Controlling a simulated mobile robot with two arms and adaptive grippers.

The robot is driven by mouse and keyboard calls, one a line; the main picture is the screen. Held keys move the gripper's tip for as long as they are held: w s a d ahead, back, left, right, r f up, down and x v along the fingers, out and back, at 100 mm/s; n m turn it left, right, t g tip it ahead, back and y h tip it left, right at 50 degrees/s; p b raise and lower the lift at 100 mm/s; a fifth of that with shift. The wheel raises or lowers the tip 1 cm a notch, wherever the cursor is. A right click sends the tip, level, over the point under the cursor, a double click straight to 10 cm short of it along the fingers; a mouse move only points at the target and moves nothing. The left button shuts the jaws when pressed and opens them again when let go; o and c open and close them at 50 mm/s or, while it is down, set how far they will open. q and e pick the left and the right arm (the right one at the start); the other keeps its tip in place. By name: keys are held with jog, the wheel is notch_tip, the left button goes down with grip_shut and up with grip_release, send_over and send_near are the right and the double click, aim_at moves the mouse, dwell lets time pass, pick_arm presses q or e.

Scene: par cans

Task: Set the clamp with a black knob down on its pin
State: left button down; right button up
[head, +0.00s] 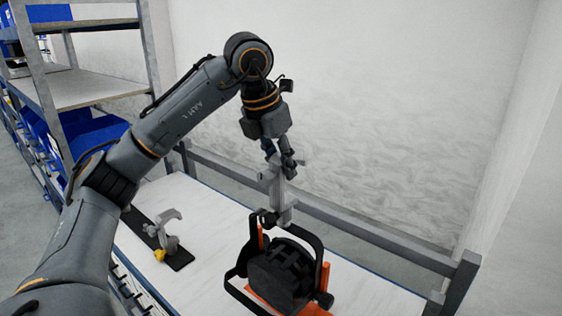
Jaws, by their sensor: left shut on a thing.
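My left gripper (284,160) is shut on a grey clamp (281,196), which hangs upright below the fingers. A small dark part, perhaps its black knob (268,218), shows at the clamp's lower left. The clamp's lower end overlaps the top of the black yoke of a par can (283,275) in the head view; I cannot tell whether they touch or are joined. A black strip (180,260) lies on the table at left, with a second grey clamp (163,226) with a yellow knob (159,255) on it. I cannot make out a bare pin. My right gripper is out of view.
The par can sits with orange supports (325,278) on the white table (215,215). A grey rail (355,228) runs along the table's back edge. Shelving with blue bins (95,137) stands at left. The tabletop between strip and par can is clear.

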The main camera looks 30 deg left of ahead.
pick_arm(q)
jog(key=shift+f+b, duration=0.45)
jog(key=shift+f, duration=0.25)
jog(key=c, duration=0.9)
grip_release()
jog(key=o, duration=0.6)
jog(key=shift+r, duration=0.1)
jog(key=shift+p+v, duration=3.8)
jog(key=shift+v, duration=1.65)
